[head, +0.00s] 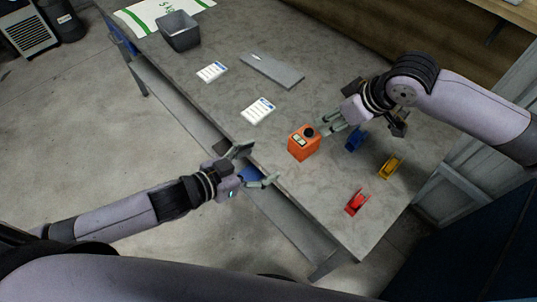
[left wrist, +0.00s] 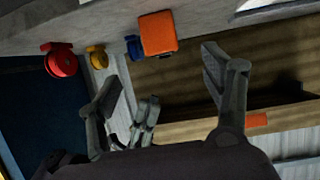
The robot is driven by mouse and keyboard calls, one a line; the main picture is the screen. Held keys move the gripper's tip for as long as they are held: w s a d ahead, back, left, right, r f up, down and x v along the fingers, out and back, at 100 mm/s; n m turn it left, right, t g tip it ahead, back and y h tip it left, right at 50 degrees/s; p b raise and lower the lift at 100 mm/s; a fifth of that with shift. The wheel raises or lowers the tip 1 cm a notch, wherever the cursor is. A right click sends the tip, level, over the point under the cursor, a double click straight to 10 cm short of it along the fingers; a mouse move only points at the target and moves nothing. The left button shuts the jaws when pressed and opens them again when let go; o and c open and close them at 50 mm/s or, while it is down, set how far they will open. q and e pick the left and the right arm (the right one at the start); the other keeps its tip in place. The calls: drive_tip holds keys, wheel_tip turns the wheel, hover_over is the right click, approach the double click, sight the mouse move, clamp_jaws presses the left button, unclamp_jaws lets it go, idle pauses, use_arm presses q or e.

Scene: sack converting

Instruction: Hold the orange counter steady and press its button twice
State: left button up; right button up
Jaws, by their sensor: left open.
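The orange counter (head: 303,146) stands upright near the table's front edge, with a small display and a round black button (head: 309,131) on top. In the left wrist view its plain orange side (left wrist: 158,34) shows, beyond my fingertips. My left gripper (head: 257,166) is open and empty, just off the front edge and to the left of the counter, not touching it. It also shows open in the left wrist view (left wrist: 160,80). My right gripper (head: 327,126) has its fingertips close beside the counter's right side, near the button; contact and finger opening are unclear.
Blue (head: 355,139), yellow (head: 390,167) and red (head: 356,202) clip-like items lie right of the counter. Two white cards (head: 258,110) (head: 211,71) and a grey plate (head: 272,70) lie behind it. A grey bin (head: 178,31) stands at the far left of the table (head: 310,85).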

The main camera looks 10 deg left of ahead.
sight(304, 143)
use_arm(q)
drive_tip(key=x, duration=1.7)
drive_tip(key=shift+d+r, duration=0.1)
drive_tip(key=shift+d, duration=0.1)
drive_tip(key=c, duration=1.4)
drive_tip(key=shift+o, duration=0.2)
use_arm(e)
clamp_jaws()
idle(1.1)
